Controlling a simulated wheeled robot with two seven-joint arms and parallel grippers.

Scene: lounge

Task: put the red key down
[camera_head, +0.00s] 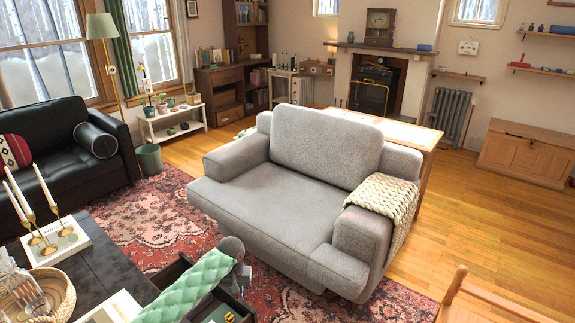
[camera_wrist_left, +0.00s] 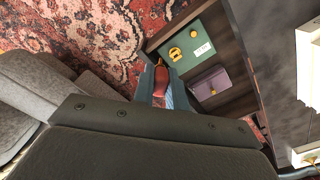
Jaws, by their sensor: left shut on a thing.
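My left gripper (camera_wrist_left: 161,92) is shut on the red key (camera_wrist_left: 161,80), a small reddish thing between the two fingers in the left wrist view. In the head view, my left gripper (camera_head: 242,276) is at the right side of the open dark drawer (camera_head: 172,271). The key cannot be made out there. In the wrist view, the key is close to the drawer's wall (camera_wrist_left: 152,47); I cannot tell its height above the drawer. My right gripper is not in view.
The drawer holds a green flat item (camera_wrist_left: 196,47), a yellow object (camera_wrist_left: 175,54) and a purple item (camera_wrist_left: 211,83). The dark coffee table (camera_head: 110,262) carries candlesticks (camera_head: 43,238) and a woven basket (camera_head: 58,290). A grey armchair (camera_head: 275,205) stands beyond on the patterned rug.

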